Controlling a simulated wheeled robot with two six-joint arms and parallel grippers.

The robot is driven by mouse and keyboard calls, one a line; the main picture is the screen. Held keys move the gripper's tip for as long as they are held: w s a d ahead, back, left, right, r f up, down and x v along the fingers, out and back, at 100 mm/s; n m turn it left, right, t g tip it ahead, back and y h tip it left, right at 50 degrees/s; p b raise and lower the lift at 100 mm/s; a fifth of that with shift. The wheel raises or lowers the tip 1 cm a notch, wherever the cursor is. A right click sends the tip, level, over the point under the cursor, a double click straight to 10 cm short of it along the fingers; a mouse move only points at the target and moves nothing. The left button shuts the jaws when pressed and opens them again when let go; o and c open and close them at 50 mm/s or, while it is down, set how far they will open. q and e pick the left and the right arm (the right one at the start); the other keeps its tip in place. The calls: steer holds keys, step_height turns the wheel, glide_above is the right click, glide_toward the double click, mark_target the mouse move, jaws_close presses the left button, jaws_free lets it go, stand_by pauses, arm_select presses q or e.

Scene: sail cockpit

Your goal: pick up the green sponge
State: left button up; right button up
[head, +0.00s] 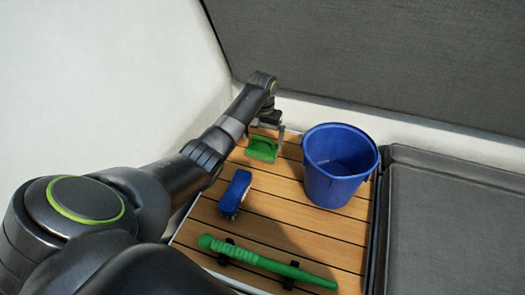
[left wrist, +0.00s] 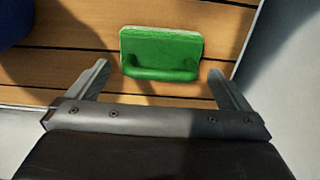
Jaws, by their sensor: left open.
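The green sponge (head: 262,149) lies on the slatted wooden surface at the far end, left of the blue bucket. It looks like a flat green block with a raised green bar along one side. It also shows in the left wrist view (left wrist: 161,47), upper middle. My left gripper (head: 266,134) is open above it. In the left wrist view, the two fingers (left wrist: 158,75) stand apart, one on each side of the sponge's near edge, with nothing seen between them touching it. My right gripper is not in view.
A blue bucket (head: 335,172) stands to the right of the sponge. A blue brush-like block (head: 234,194) and a green handle-shaped tool (head: 262,260) lie nearer on the wooden slats (head: 282,212). A white wall (head: 105,75) rises left; a grey cushion (head: 455,225) lies right.

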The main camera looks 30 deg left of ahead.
mark_target(262, 147)
arm_select(q)
steer(key=shift+s+f+b, duration=0.1)
steer(key=shift+f+b, duration=0.35)
steer(key=shift+f, duration=1.55)
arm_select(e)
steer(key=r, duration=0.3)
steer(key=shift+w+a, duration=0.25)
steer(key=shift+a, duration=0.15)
arm_select(q)
steer(key=shift+c, duration=0.3)
steer(key=c, duration=0.6)
steer(key=shift+r, duration=0.15)
